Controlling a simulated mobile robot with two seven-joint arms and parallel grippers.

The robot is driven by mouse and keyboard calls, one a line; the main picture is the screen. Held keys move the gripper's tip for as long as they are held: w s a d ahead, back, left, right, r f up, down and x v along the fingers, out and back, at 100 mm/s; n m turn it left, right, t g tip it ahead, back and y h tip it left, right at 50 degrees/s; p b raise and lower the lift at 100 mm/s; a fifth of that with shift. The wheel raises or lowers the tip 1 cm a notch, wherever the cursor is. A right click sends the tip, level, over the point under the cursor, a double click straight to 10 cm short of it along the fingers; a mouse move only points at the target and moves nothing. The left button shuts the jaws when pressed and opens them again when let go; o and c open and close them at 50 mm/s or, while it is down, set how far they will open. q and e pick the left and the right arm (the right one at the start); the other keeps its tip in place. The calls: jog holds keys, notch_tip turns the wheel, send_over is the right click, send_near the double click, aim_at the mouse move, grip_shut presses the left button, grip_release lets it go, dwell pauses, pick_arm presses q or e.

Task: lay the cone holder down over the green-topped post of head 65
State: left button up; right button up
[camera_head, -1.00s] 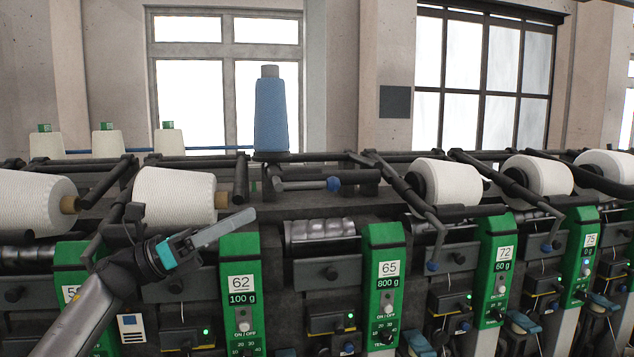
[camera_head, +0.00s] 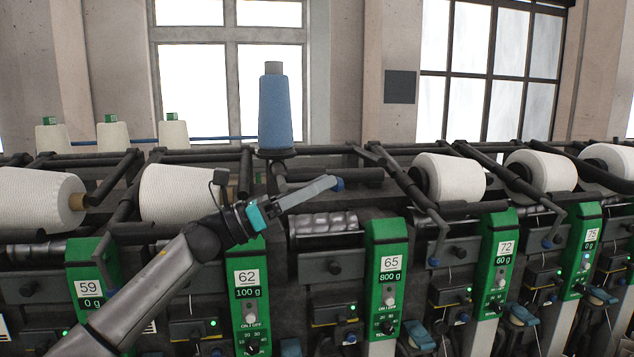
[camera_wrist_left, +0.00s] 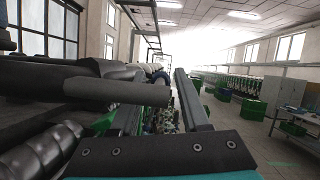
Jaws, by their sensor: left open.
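In the left wrist view one grey finger (camera_wrist_left: 192,100) shows beside a dark bar (camera_wrist_left: 115,92), probably the holder. My right gripper is not in view.
A blue yarn cone (camera_head: 274,112) stands upright on top behind the holder. The post of head 62 (camera_head: 246,290) is below my left wrist. White cones lie at the neighbouring heads, such as this one (camera_head: 449,178) to the right. The grooved drum (camera_head: 322,222) of head 65 is bare.

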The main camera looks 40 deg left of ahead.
pick_arm(q)
grip_shut()
dwell(0.4)
dwell(1.1)
